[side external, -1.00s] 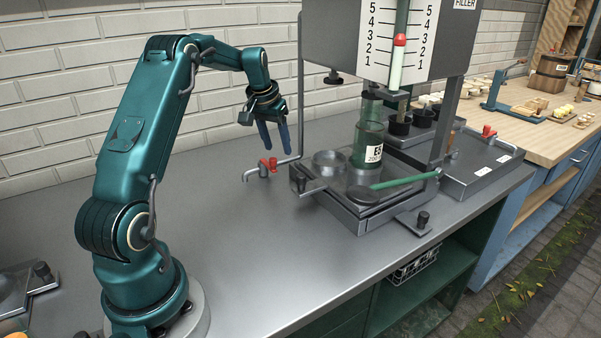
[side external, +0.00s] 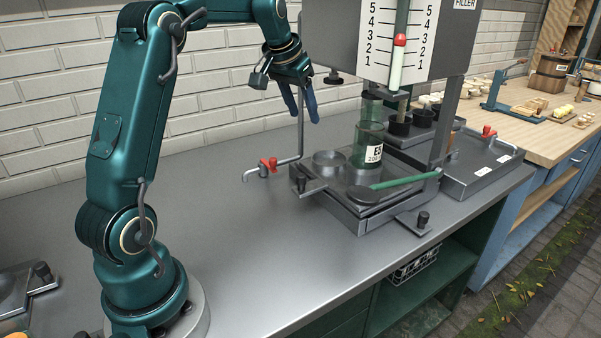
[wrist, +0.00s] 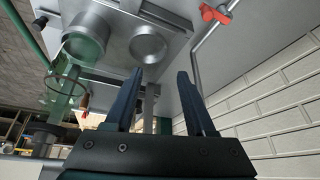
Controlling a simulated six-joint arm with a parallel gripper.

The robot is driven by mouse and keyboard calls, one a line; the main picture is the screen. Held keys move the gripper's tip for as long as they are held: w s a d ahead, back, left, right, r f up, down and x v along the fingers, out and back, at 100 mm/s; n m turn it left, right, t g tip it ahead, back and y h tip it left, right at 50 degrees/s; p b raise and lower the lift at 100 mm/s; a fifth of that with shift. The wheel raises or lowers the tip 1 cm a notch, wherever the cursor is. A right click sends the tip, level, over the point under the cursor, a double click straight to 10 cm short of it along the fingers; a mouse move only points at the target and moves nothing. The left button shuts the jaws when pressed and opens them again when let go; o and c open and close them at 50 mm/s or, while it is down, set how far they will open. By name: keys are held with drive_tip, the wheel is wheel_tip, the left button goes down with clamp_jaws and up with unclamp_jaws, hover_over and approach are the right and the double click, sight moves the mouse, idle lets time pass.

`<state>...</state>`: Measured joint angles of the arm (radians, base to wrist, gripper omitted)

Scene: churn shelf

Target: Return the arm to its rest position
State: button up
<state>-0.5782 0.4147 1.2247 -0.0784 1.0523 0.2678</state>
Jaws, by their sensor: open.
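My gripper (side external: 301,106) is in the air above the metal bench, in front of the white brick wall. Its two blue fingers are apart with nothing between them. In the wrist view, my gripper (wrist: 158,95) shows the same open fingers. The filler stand with its numbered scale (side external: 397,40) is to the right of my gripper. A green glass bottle (side external: 367,142) with a white label stands upright below the stand, apart from my gripper.
A pipe with a red-handled tap (side external: 268,165) runs up near my gripper.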

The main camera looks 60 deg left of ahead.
drive_tip(key=s+d+r+m+t, duration=0.1)
drive_tip(key=s+d+r, duration=0.15)
drive_tip(key=d, duration=0.25)
drive_tip(key=s+d+r+m+h, duration=0.1)
drive_tip(key=s+d, duration=0.2)
drive_tip(key=d, duration=0.2)
drive_tip(key=s+d+r+m+t, duration=0.1)
drive_tip(key=s+d+r, duration=0.15)
drive_tip(key=d, duration=0.35)
drive_tip(key=s+d+f+g+h, duration=0.1)
drive_tip(key=s+d+f, duration=0.4)
drive_tip(key=s+f, duration=0.4)
drive_tip(key=s, duration=0.3)
drive_tip(key=shift+s+d+f+m, duration=0.2)
drive_tip(key=shift+s+f+m, duration=0.15)
drive_tip(key=shift+f+m, duration=0.05)
